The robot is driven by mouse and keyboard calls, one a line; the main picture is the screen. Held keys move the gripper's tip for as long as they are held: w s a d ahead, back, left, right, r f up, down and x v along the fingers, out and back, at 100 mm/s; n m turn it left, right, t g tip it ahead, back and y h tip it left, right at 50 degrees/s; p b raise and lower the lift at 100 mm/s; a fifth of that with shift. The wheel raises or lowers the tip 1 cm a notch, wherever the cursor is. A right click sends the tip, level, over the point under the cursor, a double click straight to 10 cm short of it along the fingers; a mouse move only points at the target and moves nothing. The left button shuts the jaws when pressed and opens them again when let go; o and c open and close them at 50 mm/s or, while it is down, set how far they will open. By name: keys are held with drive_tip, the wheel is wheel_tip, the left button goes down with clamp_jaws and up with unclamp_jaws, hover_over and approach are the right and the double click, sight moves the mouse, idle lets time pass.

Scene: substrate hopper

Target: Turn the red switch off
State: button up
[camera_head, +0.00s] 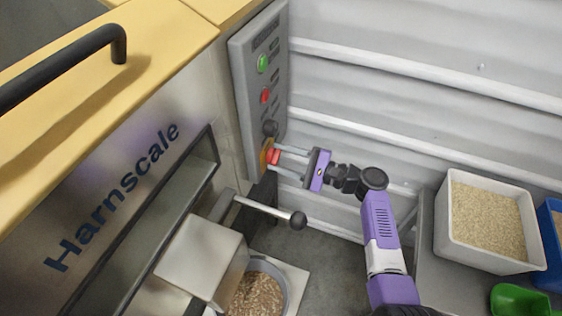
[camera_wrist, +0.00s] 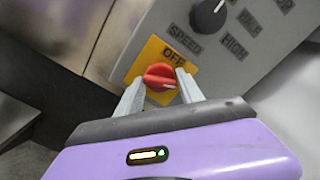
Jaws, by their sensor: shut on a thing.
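The red switch (camera_head: 273,157) is a rotary knob on a yellow plate at the bottom of the grey control panel (camera_head: 245,95). In the wrist view the red switch (camera_wrist: 160,77) sits below the word OFF, with its pale line pointing to the lower right. My gripper (camera_head: 276,161) reaches it from the right. In the wrist view the fingers of my gripper (camera_wrist: 158,84) stand on either side of the knob and are shut on it. The fingertips hide part of the yellow plate.
A black speed knob (camera_head: 270,128), a red button (camera_head: 265,96) and a green button (camera_head: 263,63) sit above the switch. A lever with a black ball (camera_head: 298,220) juts out below my gripper. A white bin of grain (camera_head: 488,220) and a green scoop (camera_head: 520,300) are at the right.

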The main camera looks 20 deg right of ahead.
drive_tip(key=n+b, duration=0.4)
drive_tip(key=n, duration=0.1)
drive_tip(key=n+b, duration=0.2)
drive_tip(key=shift+f+b, duration=0.35)
drive_tip(key=shift+b, duration=0.05)
drive_tip(key=shift+r+n+b, duration=0.2)
drive_tip(key=shift+n+b, duration=2.7)
drive_tip(key=shift+n, duration=0.5)
drive_tip(key=o, duration=1.3)
drive_tip(key=shift+r, duration=0.1)
drive_tip(key=v, duration=0.8)
drive_tip(key=shift+p, duration=0.35)
